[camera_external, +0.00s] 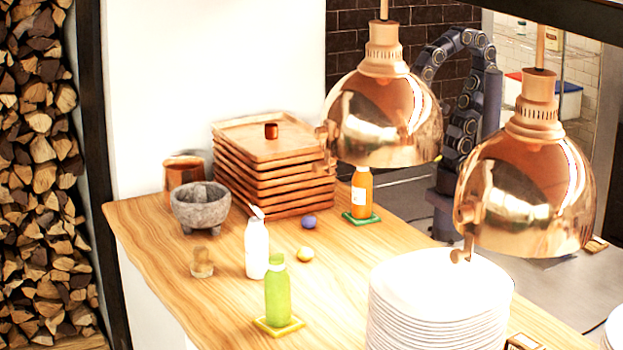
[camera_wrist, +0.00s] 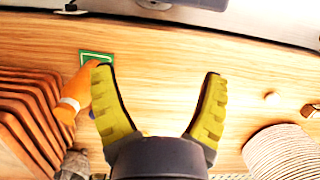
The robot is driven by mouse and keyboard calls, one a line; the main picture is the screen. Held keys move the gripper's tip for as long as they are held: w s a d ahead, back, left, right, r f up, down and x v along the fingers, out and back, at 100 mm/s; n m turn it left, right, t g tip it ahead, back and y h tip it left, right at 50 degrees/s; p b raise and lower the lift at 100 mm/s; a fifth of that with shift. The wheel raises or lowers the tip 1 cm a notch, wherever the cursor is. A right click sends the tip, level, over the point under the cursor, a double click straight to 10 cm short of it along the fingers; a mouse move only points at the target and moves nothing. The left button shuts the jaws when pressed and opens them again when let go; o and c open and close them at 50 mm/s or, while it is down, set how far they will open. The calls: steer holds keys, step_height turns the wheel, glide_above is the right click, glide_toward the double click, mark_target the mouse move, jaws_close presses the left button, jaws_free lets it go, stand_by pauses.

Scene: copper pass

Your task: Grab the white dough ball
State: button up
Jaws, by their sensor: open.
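A small, round, pale tan thing (camera_wrist: 271,98) lies on the wooden counter at the right of the wrist view, just above the plate stack. It may be the white dough ball, but it is too small and blurred to be sure. The round thing is to the right of the right finger.
Copper lamps (camera_external: 390,120) (camera_external: 530,190) hang over the counter (camera_external: 150,240).

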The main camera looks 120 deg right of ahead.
steer(key=a+f+n+g, duration=0.2)
steer(key=a+n, duration=0.3)
steer(key=a, duration=0.6)
steer(key=a+f+n+g, duration=0.2)
steer(key=a+f+n, duration=0.15)
steer(key=a, duration=0.75)
steer(key=w+a+f+n+t, duration=0.2)
steer(key=w+a+n, duration=0.1)
steer(key=w+a, duration=0.1)
steer(key=w+a+f+n+t, duration=0.2)
steer(key=w+a+n, duration=0.2)
steer(key=a, duration=0.3)
steer(key=w+a+f+n+t, duration=0.1)
steer(key=w+a+f+n, duration=0.1)
steer(key=w+a, duration=0.3)
steer(key=shift+w+a+f+n+t, duration=0.3)
steer(key=shift+w+f+n+t, duration=0.1)
steer(key=shift+n, duration=0.35)
steer(key=shift+w+a+f, duration=0.15)
steer(key=shift+w+a, duration=0.05)
steer(key=shift+a, duration=0.05)
steer(key=f, duration=0.5)
steer(key=a+f, duration=0.1)
steer(key=f, duration=0.1)
steer(key=shift+w+f, duration=0.15)
steer(key=shift+f, duration=0.15)
steer(key=c, duration=1.2)
